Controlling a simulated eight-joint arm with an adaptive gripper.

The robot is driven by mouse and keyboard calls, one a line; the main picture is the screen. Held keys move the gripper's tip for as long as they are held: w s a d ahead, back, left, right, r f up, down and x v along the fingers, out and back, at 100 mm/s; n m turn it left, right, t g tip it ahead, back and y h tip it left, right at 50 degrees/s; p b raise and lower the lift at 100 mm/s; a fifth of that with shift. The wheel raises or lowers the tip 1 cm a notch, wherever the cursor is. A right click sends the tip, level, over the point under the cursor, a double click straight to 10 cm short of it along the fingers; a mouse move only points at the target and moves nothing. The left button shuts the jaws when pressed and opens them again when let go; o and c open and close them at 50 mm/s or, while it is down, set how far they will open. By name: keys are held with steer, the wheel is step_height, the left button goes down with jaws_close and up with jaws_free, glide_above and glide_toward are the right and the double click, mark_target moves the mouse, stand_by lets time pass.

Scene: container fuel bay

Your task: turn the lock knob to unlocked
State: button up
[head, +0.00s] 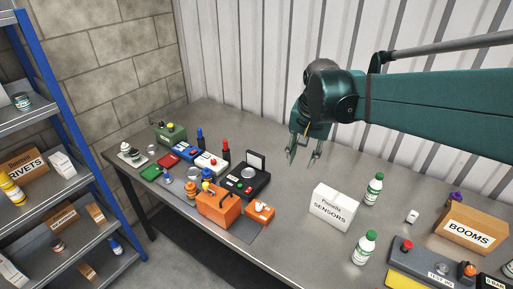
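My gripper (303,158) hangs above the back middle of the table. Its two fingers point down, spread apart with nothing between them. I cannot tell for sure which part is the lock knob. A small orange box (261,216) at the front middle has a pale knob-like part (260,207) on top. It is beside a larger orange case (217,211) with a dark handle. A black device (261,189) with a pale round dial and a raised panel stands behind them, below and left of my gripper. Knob markings are too small to read.
The grey table (290,245) is crowded at left with small coloured boxes and bottles. A blue-framed shelf (63,125) is at far left.

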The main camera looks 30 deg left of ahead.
steer(key=s+a+f+g+p, duration=0.1)
steer(key=s+a+f, duration=0.1)
steer(key=a, duration=0.7)
steer(key=s+a+f+p, duration=0.1)
steer(key=s+a+f, duration=0.1)
steer(key=a, duration=0.7)
steer(key=n+h+p, duration=0.1)
steer(key=h, duration=0.1)
glide_above(206, 183)
steer(key=shift+g, duration=0.4)
step_height(206, 183, down, 7)
steer(key=shift+s+r, duration=0.1)
steer(key=shift+f, duration=0.25)
steer(key=shift+f, duration=3.75)
steer(key=shift+c, duration=0.2)
steer(key=c, duration=0.8)
